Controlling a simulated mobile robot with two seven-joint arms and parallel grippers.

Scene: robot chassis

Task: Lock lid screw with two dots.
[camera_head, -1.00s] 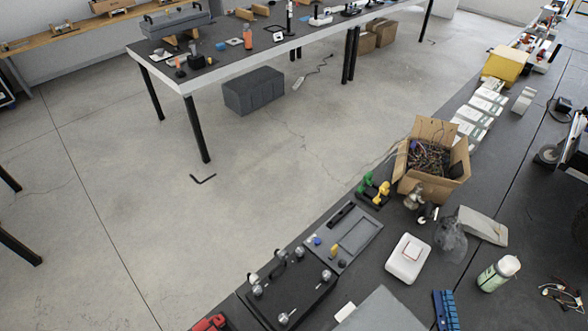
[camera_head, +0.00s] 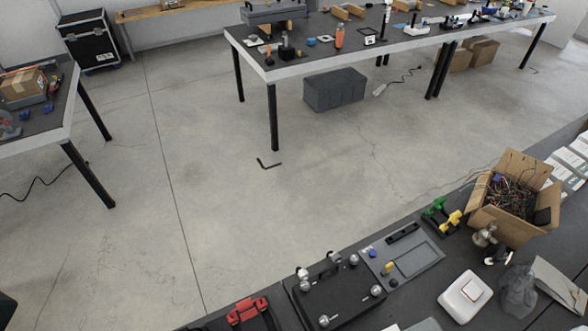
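A black plate or lid (camera_head: 335,297) lies on the dark workbench at the bottom middle of the head view. Several silver round knobs or screws (camera_head: 353,260) and a black handle-like part stand on it. It is too small to tell whether any screw carries two dots. Neither of my grippers is in view.
A grey tray (camera_head: 425,258) sits right of the plate, and a red and black item (camera_head: 247,310) sits left of it. Open floor (camera_head: 220,200) separates this bench from other tables.

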